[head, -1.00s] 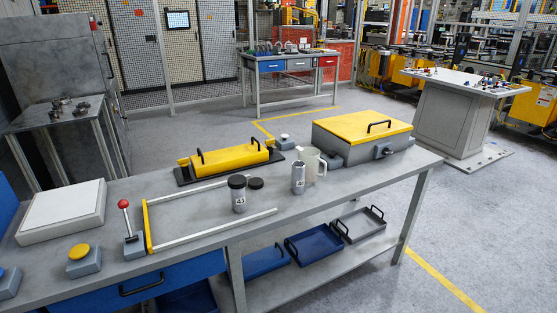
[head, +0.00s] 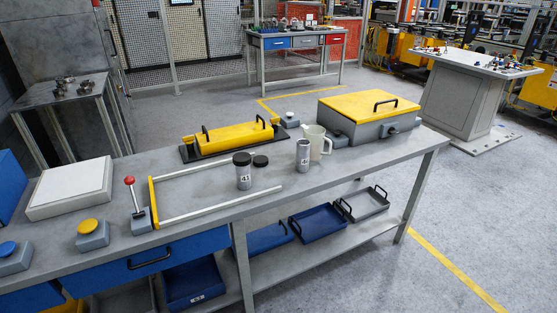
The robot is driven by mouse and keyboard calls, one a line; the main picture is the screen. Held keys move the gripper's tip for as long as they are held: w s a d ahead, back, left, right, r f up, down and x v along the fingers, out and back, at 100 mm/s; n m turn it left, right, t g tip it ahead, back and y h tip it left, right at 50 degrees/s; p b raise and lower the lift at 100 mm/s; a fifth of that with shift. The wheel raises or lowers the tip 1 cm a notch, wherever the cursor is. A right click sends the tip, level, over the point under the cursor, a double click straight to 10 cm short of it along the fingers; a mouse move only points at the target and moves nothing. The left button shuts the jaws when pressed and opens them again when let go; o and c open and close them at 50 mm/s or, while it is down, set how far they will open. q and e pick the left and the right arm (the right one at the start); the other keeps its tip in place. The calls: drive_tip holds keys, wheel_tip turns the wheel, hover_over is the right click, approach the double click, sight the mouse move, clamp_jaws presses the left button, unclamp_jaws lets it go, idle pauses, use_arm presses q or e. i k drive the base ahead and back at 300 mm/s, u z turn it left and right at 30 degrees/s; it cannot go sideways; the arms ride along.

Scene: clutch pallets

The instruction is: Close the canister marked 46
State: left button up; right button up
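A grey canister (head: 244,175) with a black lid on it stands upright on the workbench; its label seems to read 41 or 43. A loose black lid (head: 260,161) lies on the bench just right of it. A second grey canister (head: 303,156) stands upright further right, with no black lid visible on it. Its label is too small to read surely. A pale jug (head: 319,141) with a handle stands right behind this second canister. Neither of my grippers is in view.
The workbench (head: 347,170) also holds a yellow-topped box (head: 365,105), a yellow-covered fixture (head: 232,140), a U-shaped frame with white rails, a red-knobbed lever (head: 131,200) and push buttons (head: 91,230). Blue trays (head: 318,223) sit on the shelf below. The front right bench top is clear.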

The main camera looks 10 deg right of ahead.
sight(303, 156)
drive_tip(key=z, duration=1.45)
drive_tip(key=i, duration=1.75)
drive_tip(key=u, duration=3.1)
